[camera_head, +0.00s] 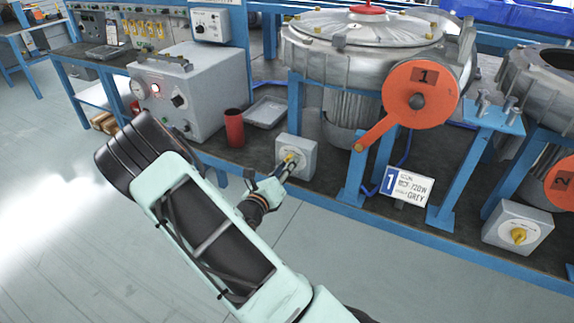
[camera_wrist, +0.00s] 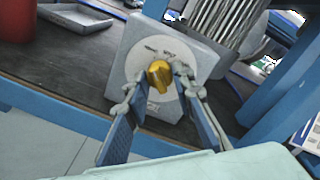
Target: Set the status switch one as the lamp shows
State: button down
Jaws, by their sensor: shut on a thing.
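The status switch one is a grey box (camera_head: 308,150) with a yellow knob (camera_head: 290,158), standing at the bench's front edge left of the number 1 sign. In the wrist view the box (camera_wrist: 204,62) fills the middle, with the yellow knob (camera_wrist: 159,75) on a round pale dial; the dial's lettering is too small to read. My gripper (camera_head: 286,168) is at the knob. In the wrist view its fingers (camera_wrist: 155,92) lie either side of the knob, shut on it.
A red cylinder (camera_head: 234,128) and a grey tray (camera_head: 265,111) stand left of the switch. Blower 1 (camera_head: 345,60) with an orange lever (camera_head: 385,130) stands behind. A blue post (camera_head: 357,170) and the number 1 sign (camera_head: 407,187) are at right. Another switch (camera_head: 519,230) is further right.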

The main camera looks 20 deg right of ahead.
jog(key=c, duration=1.6)
grip_release()
jog(key=v, duration=1.2)
